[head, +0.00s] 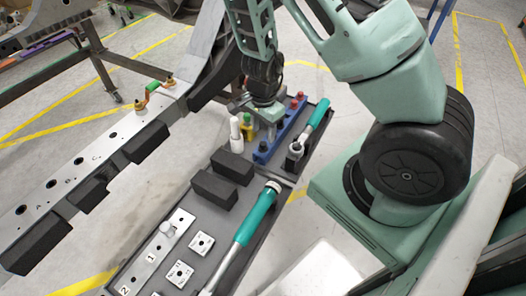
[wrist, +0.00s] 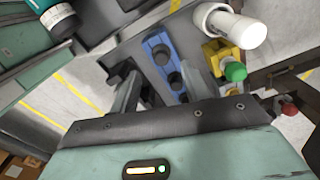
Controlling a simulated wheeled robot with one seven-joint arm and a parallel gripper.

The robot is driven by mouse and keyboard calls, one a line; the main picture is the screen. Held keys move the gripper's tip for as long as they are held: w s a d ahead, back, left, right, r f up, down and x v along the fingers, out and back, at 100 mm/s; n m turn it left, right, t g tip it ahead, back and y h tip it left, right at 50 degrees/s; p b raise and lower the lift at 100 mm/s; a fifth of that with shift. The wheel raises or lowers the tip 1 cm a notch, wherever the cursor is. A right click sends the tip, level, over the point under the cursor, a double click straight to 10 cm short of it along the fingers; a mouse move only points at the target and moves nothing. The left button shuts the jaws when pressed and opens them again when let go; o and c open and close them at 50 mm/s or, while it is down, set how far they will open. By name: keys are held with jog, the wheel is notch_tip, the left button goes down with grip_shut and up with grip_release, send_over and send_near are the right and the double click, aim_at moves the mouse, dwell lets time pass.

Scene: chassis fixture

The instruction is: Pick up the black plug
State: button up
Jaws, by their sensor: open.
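A blue rack (head: 277,139) stands on the grey tray, and a black plug (head: 263,146) sits at its near end. In the wrist view the blue rack (wrist: 156,42) holds black plugs (wrist: 161,56), and a second dark plug (wrist: 176,81) is closer to my gripper. My gripper (head: 268,118) is above and beside the rack, pointing down. In the wrist view my gripper (wrist: 165,88) has its fingers apart, with the rack and dark plugs showing between them and nothing held. In the head view the arm's end partly hides the rack's far side.
A white bottle (head: 235,132) and a yellow holder with a green top (head: 247,124) stand just left of my gripper. Red plugs (head: 294,103) are at the rack's far end. A ratchet (head: 318,115) lies to the right. Black blocks (head: 232,166) sit nearer on the tray.

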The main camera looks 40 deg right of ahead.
aim_at(263, 143)
notch_tip(263, 143, down, 5)
jog(key=shift+w+d+f+b, duration=0.1)
jog(key=shift+w+f+b, duration=0.05)
jog(key=shift+b, duration=1.1)
grip_shut()
